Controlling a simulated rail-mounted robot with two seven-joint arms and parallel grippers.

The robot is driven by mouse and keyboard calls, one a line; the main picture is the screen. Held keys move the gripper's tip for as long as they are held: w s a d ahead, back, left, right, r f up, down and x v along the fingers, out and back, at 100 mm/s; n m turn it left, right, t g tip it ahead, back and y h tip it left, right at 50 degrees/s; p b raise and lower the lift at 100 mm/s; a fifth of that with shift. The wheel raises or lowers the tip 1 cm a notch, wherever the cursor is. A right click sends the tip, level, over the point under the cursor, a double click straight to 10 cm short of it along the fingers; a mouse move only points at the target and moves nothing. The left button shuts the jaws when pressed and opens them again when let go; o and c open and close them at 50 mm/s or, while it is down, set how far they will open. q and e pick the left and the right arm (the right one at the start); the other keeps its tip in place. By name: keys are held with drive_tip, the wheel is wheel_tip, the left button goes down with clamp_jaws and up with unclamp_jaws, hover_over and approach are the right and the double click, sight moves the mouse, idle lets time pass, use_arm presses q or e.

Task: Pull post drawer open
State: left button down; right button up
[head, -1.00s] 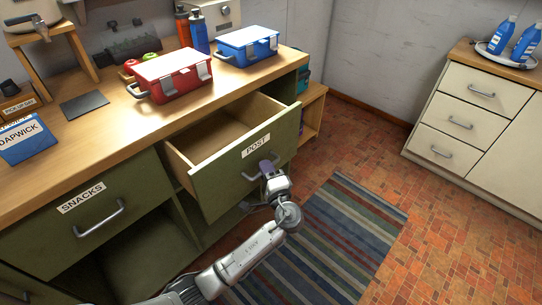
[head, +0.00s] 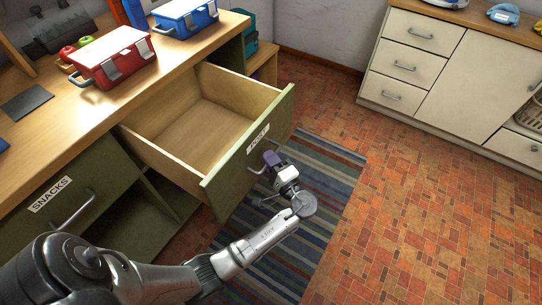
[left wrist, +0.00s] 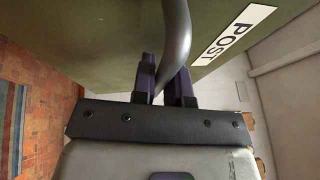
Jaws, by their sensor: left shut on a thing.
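The green post drawer (head: 246,160), with a white POST label, stands well out of the wooden counter in the head view. Its wooden inside (head: 203,131) is in view and looks empty. My left gripper (head: 268,161) is at the drawer's front, shut on its grey handle. In the left wrist view the two dark fingers of my left gripper (left wrist: 165,85) sit on either side of the curved handle (left wrist: 178,40), below the POST label (left wrist: 232,35). My right gripper is not in view.
The snacks drawer (head: 102,190) is shut at the left. A red box (head: 115,62) and a blue box (head: 184,18) stand on the counter. A striped rug (head: 320,185) lies under my arm. White cabinets (head: 440,65) stand at the back right, with clear brick floor between.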

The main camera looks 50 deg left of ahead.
use_arm(q)
drive_tip(key=c, duration=1.2)
unclamp_jaws()
drive_tip(key=shift+o, duration=0.2)
drive_tip(key=p+v, duration=0.2)
drive_tip(key=v, duration=1.2)
drive_tip(key=shift+p, duration=0.3)
drive_tip(key=shift+w+a, duration=0.1)
